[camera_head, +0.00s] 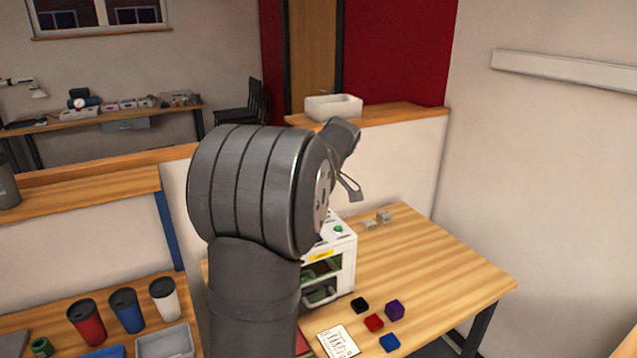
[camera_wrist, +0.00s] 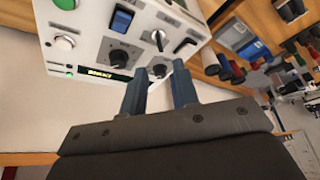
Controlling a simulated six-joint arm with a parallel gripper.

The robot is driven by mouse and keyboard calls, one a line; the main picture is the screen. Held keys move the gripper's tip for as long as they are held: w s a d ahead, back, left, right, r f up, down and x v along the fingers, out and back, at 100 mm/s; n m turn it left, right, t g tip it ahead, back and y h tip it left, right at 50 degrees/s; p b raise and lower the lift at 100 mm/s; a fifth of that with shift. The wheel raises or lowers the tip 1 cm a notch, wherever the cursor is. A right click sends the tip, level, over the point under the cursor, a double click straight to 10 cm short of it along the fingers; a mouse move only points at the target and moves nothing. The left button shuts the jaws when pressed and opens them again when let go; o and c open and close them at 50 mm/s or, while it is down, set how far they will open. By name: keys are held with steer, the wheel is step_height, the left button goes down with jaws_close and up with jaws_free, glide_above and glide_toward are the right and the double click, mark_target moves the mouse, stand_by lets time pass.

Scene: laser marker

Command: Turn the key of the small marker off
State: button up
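The small marker (camera_head: 343,259) is a white box with a yellow label and a windowed front on the wooden table in the head view, partly hidden behind my arm. In the wrist view its white control panel (camera_wrist: 85,25) carries knobs, lit buttons and a small display. A silver, key-like piece (camera_wrist: 159,40) stands on the panel just beyond my fingertips; I cannot tell for certain that it is the key. My gripper (camera_wrist: 160,75) is open, with a gap between its two fingers and nothing held.
Black, red, purple and blue cubes (camera_head: 394,310) and a printed sheet (camera_head: 338,341) lie in front of the marker. Small grey pieces (camera_head: 377,220) lie behind it. The table's right side is clear. Several cups (camera_head: 126,310) stand on the left bench.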

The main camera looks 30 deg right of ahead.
steer(key=v, duration=1)
steer(key=x, duration=1.7)
steer(key=shift+f, duration=0.2)
steer(key=shift+f, duration=0.15)
steer(key=shift+r+m+h, duration=0.2)
steer(key=shift+m+h, duration=0.1)
steer(key=shift+m, duration=0.6)
steer(key=m+h, duration=0.1)
steer(key=m, duration=0.2)
steer(key=m+t+h, duration=0.1)
steer(key=m, duration=0.1)
steer(key=shift+a+m, duration=0.2)
steer(key=shift+m, duration=0.2)
steer(key=m+h, duration=0.2)
steer(key=m, duration=0.2)
steer(key=shift+a+m, duration=0.1)
steer(key=shift+m, duration=0.3)
steer(key=shift+a+m+g+h, duration=0.1)
steer(key=shift+m+g+h, duration=0.4)
steer(key=shift+m, duration=1.6)
